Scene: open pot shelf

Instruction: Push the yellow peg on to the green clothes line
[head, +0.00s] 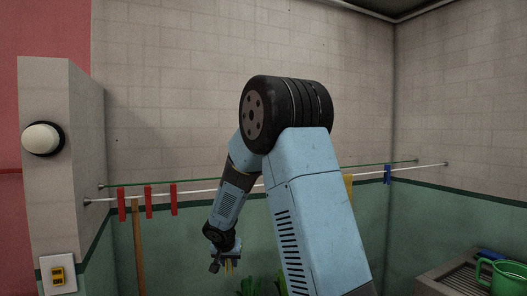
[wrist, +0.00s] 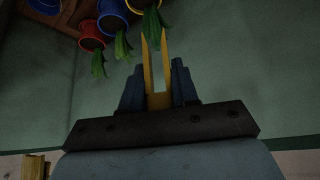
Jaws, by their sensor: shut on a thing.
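My gripper (head: 228,262) hangs low, in front of the green lower wall and below the lines. It is shut on the yellow peg (wrist: 158,99). In the wrist view the peg's two prongs stick out past the dark blue fingers (wrist: 159,88), with a gap between them. In the head view only a small bit of the peg (head: 229,268) shows. The green clothes line (head: 150,182) runs along the back wall, apart from the peg. My arm hides its middle stretch. I cannot make out the line in the wrist view.
A white line (head: 235,186) runs near the green one, with red pegs (head: 148,199) and a blue peg (head: 387,174). A yellow piece (head: 348,184) shows behind my arm. A wooden pole (head: 139,250) stands left. Potted plants (wrist: 90,38) show beyond the peg.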

